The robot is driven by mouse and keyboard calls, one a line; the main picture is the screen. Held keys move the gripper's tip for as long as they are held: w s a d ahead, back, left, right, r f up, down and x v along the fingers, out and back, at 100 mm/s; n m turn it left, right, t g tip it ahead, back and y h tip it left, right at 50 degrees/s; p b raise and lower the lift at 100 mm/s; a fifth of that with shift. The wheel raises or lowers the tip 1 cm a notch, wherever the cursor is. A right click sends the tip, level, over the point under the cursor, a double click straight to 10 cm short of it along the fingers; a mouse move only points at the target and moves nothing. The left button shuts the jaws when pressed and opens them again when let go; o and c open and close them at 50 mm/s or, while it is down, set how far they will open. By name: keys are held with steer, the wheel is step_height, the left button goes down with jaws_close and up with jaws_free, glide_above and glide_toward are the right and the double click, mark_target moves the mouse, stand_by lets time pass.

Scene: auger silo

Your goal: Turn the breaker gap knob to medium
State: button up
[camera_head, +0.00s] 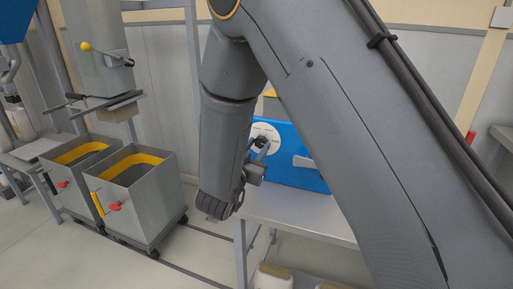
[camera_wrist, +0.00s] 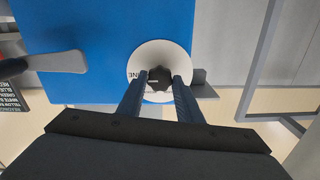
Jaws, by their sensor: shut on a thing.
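The breaker gap knob (camera_wrist: 159,78) is a small dark knob at the centre of a white round dial (camera_wrist: 146,57) on a blue machine (camera_wrist: 90,30). My gripper (camera_wrist: 160,82) has one finger on each side of the knob and is shut on it. Only part of the dial's lettering shows, so the setting cannot be read. In the head view, the blue machine (camera_head: 308,181) stands on a grey table, with the dial (camera_head: 266,131) on its face. My gripper (camera_head: 263,150) reaches the dial there, and my arm hides part of the machine.
A grey lever (camera_wrist: 58,62) sticks out from the blue machine beside the dial. The grey table (camera_head: 290,212) carries the machine. Two metal bins (camera_head: 148,205) with yellow inner rims stand on wheels at the left. Open floor lies in front of them.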

steer(key=n+p, duration=0.5)
steer(key=shift+r+n, duration=0.15)
steer(key=shift+n, duration=0.25)
steer(key=n+p, duration=0.4)
steer(key=n, duration=0.1)
steer(key=shift+n, duration=0.4)
steer(key=o, duration=1)
steer(key=shift+o, duration=0.2)
steer(key=b+v, duration=0.1)
steer(key=v, duration=0.6)
steer(key=shift+s, duration=0.4)
steer(key=shift+a, duration=0.1)
